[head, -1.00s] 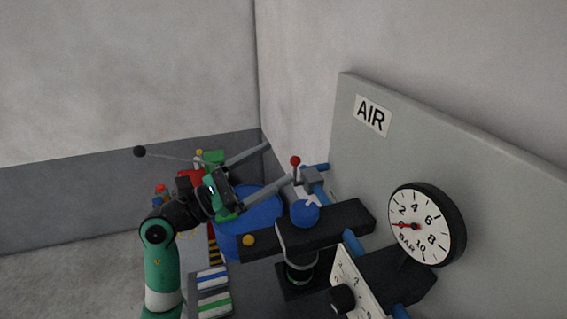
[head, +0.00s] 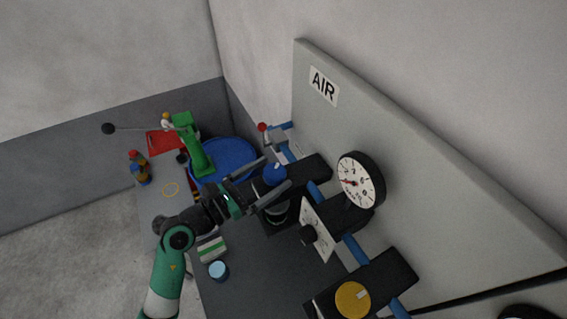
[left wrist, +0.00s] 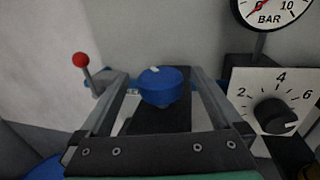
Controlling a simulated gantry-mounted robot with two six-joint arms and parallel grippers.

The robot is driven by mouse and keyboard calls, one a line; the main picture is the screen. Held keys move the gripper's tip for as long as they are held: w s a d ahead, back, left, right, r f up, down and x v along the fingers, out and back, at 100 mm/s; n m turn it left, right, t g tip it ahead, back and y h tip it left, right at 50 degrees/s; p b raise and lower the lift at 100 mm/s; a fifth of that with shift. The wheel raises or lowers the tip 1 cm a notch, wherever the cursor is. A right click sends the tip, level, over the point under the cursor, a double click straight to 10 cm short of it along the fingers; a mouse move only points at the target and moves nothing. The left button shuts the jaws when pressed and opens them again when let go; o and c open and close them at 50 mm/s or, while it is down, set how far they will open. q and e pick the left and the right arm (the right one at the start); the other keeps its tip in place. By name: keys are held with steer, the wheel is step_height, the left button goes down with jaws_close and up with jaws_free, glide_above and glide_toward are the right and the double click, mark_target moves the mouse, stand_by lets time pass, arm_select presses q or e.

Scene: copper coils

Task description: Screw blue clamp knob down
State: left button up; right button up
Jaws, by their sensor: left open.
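The blue clamp knob (head: 275,174) sits on top of a black clamp bar (head: 316,170) in the head view. In the left wrist view the round blue knob (left wrist: 160,87) has a white mark on its top and lies between my two open fingers, with the black bar (left wrist: 156,118) below it. My left gripper (head: 270,176) is open, with one finger on each side of the knob. I cannot tell whether either finger touches it. My right gripper is out of view.
A red-tipped lever valve (left wrist: 81,60) stands left of the fingers. A dial plate with a black knob (left wrist: 276,115) and a pressure gauge (head: 361,180) are close on the right. A blue drum (head: 229,155), a green stand (head: 194,143) and a yellow knob (head: 352,299) are also near.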

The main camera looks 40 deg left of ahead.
arm_select(q)
steer(key=w, duration=0.4)
steer(key=shift+w+d, duration=0.25)
steer(key=shift+w, duration=0.1)
steer(key=shift+c, duration=0.3)
steer(key=c, duration=1.3)
